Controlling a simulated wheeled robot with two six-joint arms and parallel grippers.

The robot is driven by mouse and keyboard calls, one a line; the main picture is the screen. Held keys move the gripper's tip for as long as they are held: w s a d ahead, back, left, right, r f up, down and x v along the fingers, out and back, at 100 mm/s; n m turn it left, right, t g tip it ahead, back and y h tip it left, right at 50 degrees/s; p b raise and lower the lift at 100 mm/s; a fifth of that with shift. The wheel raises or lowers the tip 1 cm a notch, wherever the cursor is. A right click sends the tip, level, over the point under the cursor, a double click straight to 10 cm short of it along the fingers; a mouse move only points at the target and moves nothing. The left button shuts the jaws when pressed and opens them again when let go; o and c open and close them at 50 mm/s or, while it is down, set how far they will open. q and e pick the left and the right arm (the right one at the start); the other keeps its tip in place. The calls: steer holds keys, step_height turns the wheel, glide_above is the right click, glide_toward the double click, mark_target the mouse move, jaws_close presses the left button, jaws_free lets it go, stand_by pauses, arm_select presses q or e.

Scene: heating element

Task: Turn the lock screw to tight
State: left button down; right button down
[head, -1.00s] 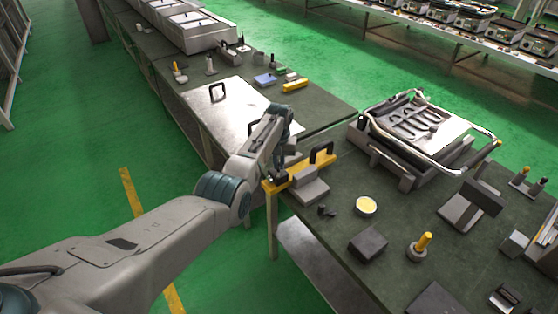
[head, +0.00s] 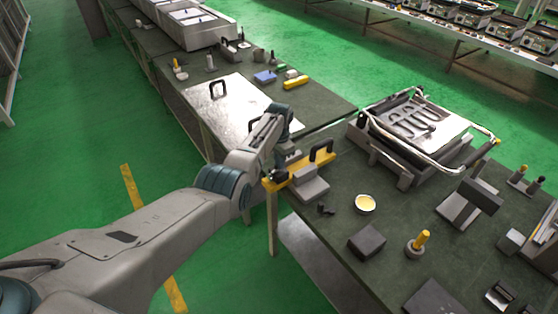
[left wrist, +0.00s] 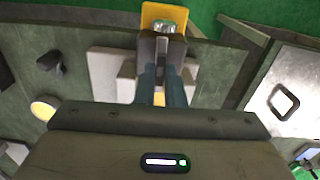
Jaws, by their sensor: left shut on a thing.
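A yellow bar (head: 317,166) with a black handle (head: 321,151) lies at the near left corner of the right-hand table. My left gripper (head: 279,170) points down at the left end of this bar. In the left wrist view, the fingertips (left wrist: 162,47) are close together at a small metallic lock screw (left wrist: 166,26) on the yellow plate (left wrist: 163,11). The gripper is shut on the lock screw, whose lower part the fingers hide. The screw's exact turn angle cannot be told. My right gripper is not in view.
A grey block (head: 312,188) lies beside the bar. A round yellow-topped dish (head: 365,204), a dark block (head: 367,243) and a yellow-handled tool (head: 420,243) stand nearby. A heating appliance (head: 418,130) with a metal frame is farther right. A light panel (head: 225,105) lies on the left table.

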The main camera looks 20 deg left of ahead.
arm_select(q)
steer(key=shift+w+r+m, duration=0.1)
steer(key=shift+m, duration=0.3)
steer(key=c, duration=1.5)
jaws_free()
steer(key=shift+r, duration=0.15)
steer(key=shift+r+b, duration=1.1)
steer(key=shift+r, duration=4.1)
